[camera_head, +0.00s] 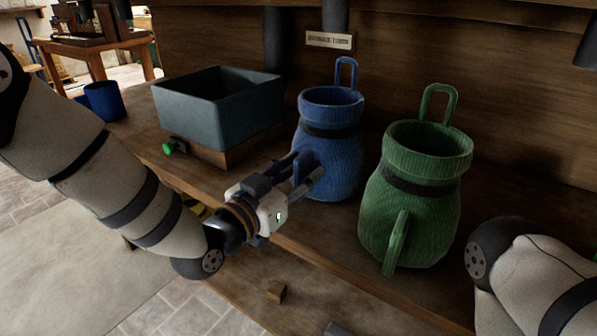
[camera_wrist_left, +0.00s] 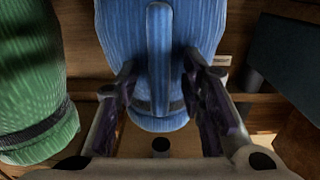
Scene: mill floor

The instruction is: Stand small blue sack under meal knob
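The small blue sack (camera_head: 347,160), ribbed with a dark band, an open top and a tall loop, stands upright on the wooden bench, left of the larger green sack (camera_head: 405,205). My left gripper (camera_head: 308,172) is at the blue sack's front. In the left wrist view, its open fingers (camera_wrist_left: 160,72) stand either side of the blue sack's (camera_wrist_left: 200,30) vertical front handle, with gaps showing. A green knob (camera_head: 176,147) sits low by the grey bin. A sign (camera_head: 330,40) hangs behind the blue sack, too small to read; I cannot tell which part is the meal knob. My right gripper is out of view.
A grey open bin (camera_head: 218,112) stands left of the blue sack. Blue cups (camera_head: 104,101) are at the bench's far left. Dark pipes (camera_head: 336,14) hang above. The bench between bin and blue sack is narrow but clear.

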